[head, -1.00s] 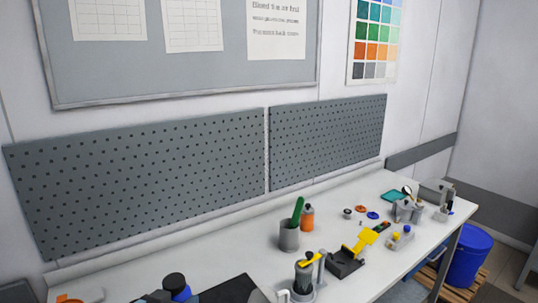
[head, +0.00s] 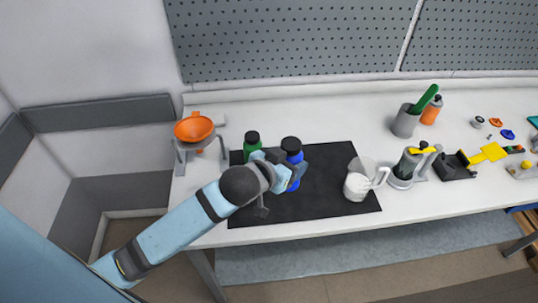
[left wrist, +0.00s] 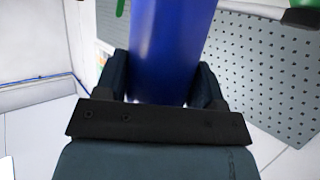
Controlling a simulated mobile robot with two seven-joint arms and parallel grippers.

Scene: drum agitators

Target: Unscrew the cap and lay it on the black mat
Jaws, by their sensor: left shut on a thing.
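A blue bottle (head: 295,157) with a dark cap (head: 291,144) stands upright on the black mat (head: 330,195). My left gripper (head: 287,176) is shut on the blue bottle's body, below the cap. In the left wrist view the blue bottle (left wrist: 168,50) sits between the two fingers of the left gripper (left wrist: 165,85). My right gripper is not in view.
The mat's middle right is bare.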

